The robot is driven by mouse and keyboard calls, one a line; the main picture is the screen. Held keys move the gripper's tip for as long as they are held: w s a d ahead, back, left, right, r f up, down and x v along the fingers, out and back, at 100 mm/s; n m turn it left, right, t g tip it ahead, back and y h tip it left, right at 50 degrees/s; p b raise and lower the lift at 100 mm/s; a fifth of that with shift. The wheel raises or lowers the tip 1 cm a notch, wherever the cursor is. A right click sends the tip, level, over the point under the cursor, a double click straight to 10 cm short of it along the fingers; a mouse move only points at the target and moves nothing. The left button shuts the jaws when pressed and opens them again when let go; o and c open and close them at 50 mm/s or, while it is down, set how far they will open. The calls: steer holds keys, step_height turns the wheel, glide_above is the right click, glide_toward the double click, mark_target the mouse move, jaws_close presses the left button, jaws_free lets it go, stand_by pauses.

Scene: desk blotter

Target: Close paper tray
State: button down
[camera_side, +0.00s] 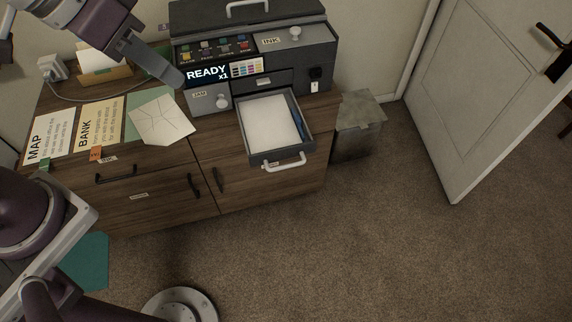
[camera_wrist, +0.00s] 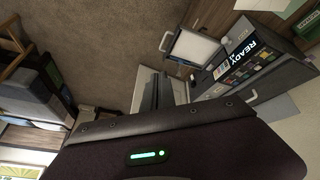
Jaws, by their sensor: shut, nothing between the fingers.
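The paper tray (camera_side: 251,139) is pulled out from the front of the dark printer (camera_side: 318,62). It holds a stack of white paper (camera_side: 270,124), and a blue strip shows along its right inner side. A white handle (camera_side: 285,163) is on the tray's front face. In the wrist view the open tray (camera_wrist: 163,42) shows at the upper middle, with the printer (camera_wrist: 262,65) to its right. My gripper (camera_side: 173,80) is shut and empty. In the side view it appears at the upper left of the tray, apart from the handle. In the wrist view the fingers (camera_wrist: 152,88) point upward in the picture.
The wooden cabinet (camera_side: 250,185) under the printer has dark handles. MAP (camera_side: 48,137) and BANK (camera_side: 103,122) sheets and a creased paper (camera_side: 161,119) lie on its top. A bin (camera_side: 357,125) stands right of it. Carpet (camera_side: 370,240) in front is clear; a door (camera_side: 485,90) stands open.

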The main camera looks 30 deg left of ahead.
mark_target(267, 107)
steer(key=w+d+f+m, duration=0.2)
steer(key=w+d+f, duration=0.4)
steer(key=d+f, duration=0.35)
steer(key=d+f+m+t+y, duration=0.1)
steer(key=d+f+m+y, duration=0.1)
steer(key=f, duration=0.8)
steer(key=d+f+m+t+y, duration=0.1)
steer(key=d+f+m+y, duration=0.1)
steer(key=f, duration=0.7)
steer(key=w+a+f, duration=0.3)
steer(key=w+f, duration=0.6)
steer(key=shift+a, duration=0.2)
steer(key=shift+w, duration=0.1)
steer(key=w+a, duration=1.6)
steer(key=shift+w+a, duration=0.3)
steer(key=shift+a, duration=0.05)
steer(key=shift+a, duration=0.1)
